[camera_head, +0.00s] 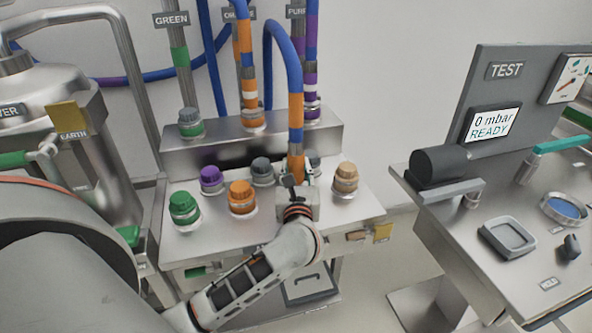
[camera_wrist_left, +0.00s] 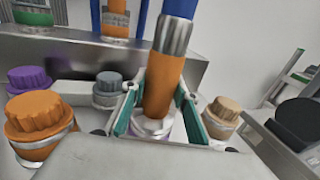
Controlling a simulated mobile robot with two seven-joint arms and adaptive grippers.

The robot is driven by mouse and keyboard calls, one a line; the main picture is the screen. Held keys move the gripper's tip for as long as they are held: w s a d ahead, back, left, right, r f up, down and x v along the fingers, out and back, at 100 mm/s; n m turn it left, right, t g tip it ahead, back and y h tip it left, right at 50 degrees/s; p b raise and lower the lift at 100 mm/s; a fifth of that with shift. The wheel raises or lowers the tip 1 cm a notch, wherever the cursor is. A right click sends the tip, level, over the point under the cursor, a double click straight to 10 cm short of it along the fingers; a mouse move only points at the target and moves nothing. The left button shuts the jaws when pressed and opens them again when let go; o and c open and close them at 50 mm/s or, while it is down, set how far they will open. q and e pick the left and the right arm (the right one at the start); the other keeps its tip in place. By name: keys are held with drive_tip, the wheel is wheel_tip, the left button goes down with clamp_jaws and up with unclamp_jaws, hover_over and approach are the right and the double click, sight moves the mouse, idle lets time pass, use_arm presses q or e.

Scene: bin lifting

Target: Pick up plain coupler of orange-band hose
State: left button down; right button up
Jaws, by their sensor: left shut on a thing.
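The orange-band hose (camera_head: 285,55) is blue and arches down in front of the rear pipes. Its near end is a plain orange coupler (camera_head: 296,168) with a metal collar above, also in the left wrist view (camera_wrist_left: 163,85). My left gripper (camera_head: 297,185) is shut on the coupler's lower part, and its green-padded fingers (camera_wrist_left: 157,112) flank it in the wrist view. The coupler stands nearly upright over a metal ring (camera_wrist_left: 152,127) on the steel stand. I cannot tell whether it sits in it. My right gripper is not in view.
Green (camera_head: 184,207), purple (camera_head: 211,179), orange (camera_head: 241,197), grey (camera_head: 262,171) and tan (camera_head: 346,178) caps stand close around the gripper. The test bench (camera_head: 470,215) is at the right, with a gap between it and the stand.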

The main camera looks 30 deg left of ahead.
use_arm(q)
drive_tip(key=shift+r, duration=0.15)
wheel_tip(320, 180, up, 20)
drive_tip(key=p, duration=0.2)
idle(0.3)
idle(0.4)
